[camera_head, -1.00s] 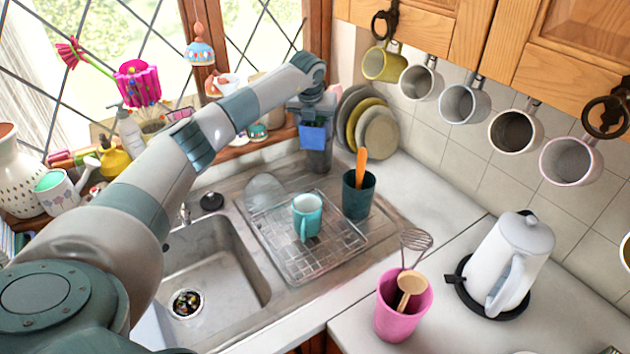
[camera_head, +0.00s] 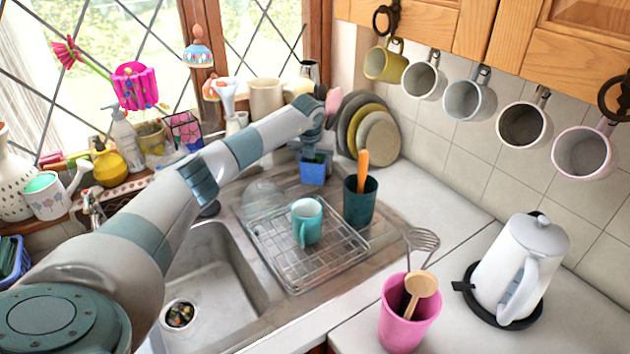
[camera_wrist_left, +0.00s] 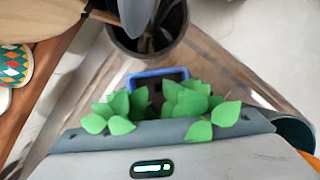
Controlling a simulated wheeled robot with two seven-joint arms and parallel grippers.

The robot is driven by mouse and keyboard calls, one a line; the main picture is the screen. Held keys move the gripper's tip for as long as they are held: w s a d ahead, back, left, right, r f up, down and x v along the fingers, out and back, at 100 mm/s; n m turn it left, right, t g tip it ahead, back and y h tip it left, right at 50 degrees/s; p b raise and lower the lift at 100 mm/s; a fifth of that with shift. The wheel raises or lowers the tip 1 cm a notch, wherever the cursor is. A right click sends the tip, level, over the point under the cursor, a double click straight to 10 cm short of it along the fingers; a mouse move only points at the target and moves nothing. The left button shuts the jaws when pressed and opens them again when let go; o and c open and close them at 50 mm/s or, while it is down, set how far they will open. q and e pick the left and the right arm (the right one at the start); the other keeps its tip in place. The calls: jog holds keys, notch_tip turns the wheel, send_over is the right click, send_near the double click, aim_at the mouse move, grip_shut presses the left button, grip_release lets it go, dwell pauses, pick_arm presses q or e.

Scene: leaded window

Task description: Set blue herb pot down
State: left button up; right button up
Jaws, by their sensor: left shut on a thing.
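The small blue herb pot (camera_head: 313,173) is at the back of the sink counter, between the drying rack and the leaning plates. My left gripper (camera_head: 312,154) comes down on it from above and is shut on it. In the left wrist view, the pot's blue rim (camera_wrist_left: 156,76) and green leaves (camera_wrist_left: 185,103) show beyond the gripper body, which hides the rest. The pot looks roughly upright and low over the counter. I cannot tell whether its base touches the surface. My right gripper is not in view.
A dark teal cup (camera_head: 359,205) with an orange handle stands close right of the pot. The drying rack (camera_head: 335,250) holds a turquoise mug (camera_head: 307,222). Plates (camera_head: 378,140) lean behind. In the wrist view, a dark utensil container (camera_wrist_left: 145,45) stands near the pot.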

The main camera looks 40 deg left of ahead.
aim_at(315, 189)
pick_arm(q)
notch_tip(315, 189, down, 6)
jog(key=b, duration=0.3)
jog(key=shift+r, duration=0.2)
jog(key=shift+r, duration=0.1)
jog(key=o, duration=0.9)
jog(key=shift+f, duration=0.2)
jog(key=o, duration=0.4)
jog(key=shift+o, duration=0.2)
jog(key=shift+r, duration=0.2)
